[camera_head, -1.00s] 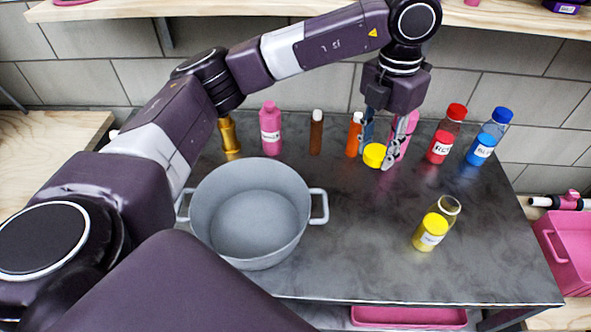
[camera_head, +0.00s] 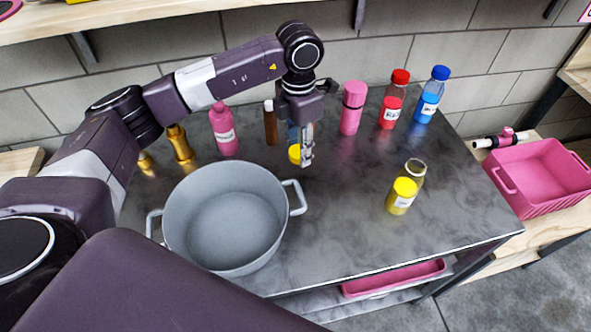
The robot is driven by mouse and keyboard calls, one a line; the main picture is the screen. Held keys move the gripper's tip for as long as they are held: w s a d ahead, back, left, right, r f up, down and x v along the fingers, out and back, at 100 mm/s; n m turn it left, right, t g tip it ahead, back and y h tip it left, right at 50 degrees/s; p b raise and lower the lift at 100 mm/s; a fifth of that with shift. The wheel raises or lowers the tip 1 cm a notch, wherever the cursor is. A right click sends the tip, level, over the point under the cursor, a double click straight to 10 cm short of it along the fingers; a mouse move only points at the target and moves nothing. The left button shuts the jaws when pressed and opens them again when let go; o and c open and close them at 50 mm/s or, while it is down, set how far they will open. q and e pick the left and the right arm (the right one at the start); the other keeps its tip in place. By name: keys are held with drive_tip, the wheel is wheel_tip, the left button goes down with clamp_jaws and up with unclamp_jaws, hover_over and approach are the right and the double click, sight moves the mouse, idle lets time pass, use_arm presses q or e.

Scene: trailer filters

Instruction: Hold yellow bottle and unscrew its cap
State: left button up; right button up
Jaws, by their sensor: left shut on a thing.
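The yellow bottle (camera_head: 402,196) stands upright on the right part of the dark tabletop. It has a white label, a clear upper part and an open neck with no cap. My left gripper (camera_head: 301,156) is at the back middle of the table, left of the bottle and well apart from it. It is shut on the yellow cap (camera_head: 294,154), partly hidden by a finger. I cannot tell whether the cap is clear of the tabletop. My right gripper is not in view.
A grey pot (camera_head: 226,222) stands front left of my left gripper. Pink (camera_head: 224,132), brown (camera_head: 270,125), tall pink (camera_head: 352,108), red (camera_head: 391,112) and blue (camera_head: 427,105) containers line the back. A pink crate (camera_head: 535,183) is at right. The table's front right is clear.

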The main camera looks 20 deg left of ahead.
use_arm(q)
hover_over(299, 175)
drive_tip(key=s, duration=0.2)
drive_tip(key=f, duration=0.4)
drive_tip(key=d+f, duration=0.1)
drive_tip(key=f, duration=0.1)
drive_tip(key=shift+s+f+p, duration=0.1)
drive_tip(key=shift+f+p, duration=0.05)
drive_tip(key=shift+p, duration=0.25)
wheel_tip(299, 175, down, 3)
drive_tip(key=shift+a+f+p, duration=0.1)
drive_tip(key=shift+f+p, duration=0.05)
drive_tip(key=shift+p, duration=0.2)
drive_tip(key=shift+f, duration=0.3)
drive_tip(key=shift+f, duration=0.1)
drive_tip(key=shift+f, duration=0.15)
drive_tip(key=o, duration=1.3)
